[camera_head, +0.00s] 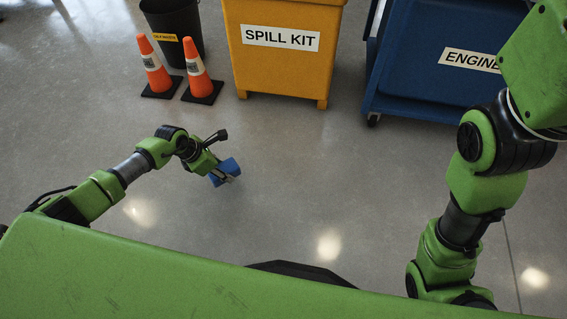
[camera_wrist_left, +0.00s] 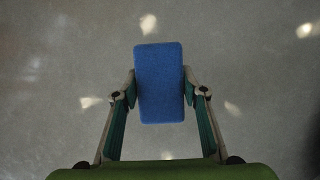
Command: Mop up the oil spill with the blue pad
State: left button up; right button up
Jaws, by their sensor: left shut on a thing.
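The blue pad (camera_head: 226,171) is a small rectangular block held by my left gripper (camera_head: 218,174) above the grey floor. In the left wrist view the pad (camera_wrist_left: 160,83) stands lengthwise between the two fingers of the left gripper (camera_wrist_left: 160,92), which press on its long sides. No oil spill can be made out on the floor in either view. My right arm shows at the right of the head view, but its gripper is out of the frame.
An orange-yellow spill kit bin (camera_head: 282,68) stands at the back, with a blue engine cart (camera_head: 430,85) to its right. Two traffic cones (camera_head: 154,66) and a dark bin (camera_head: 174,22) stand to its left. The floor (camera_head: 300,150) in front of them is clear.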

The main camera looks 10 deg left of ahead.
pick_arm(q)
jog(key=shift+r+p, duration=0.5)
jog(key=shift+r, duration=0.5)
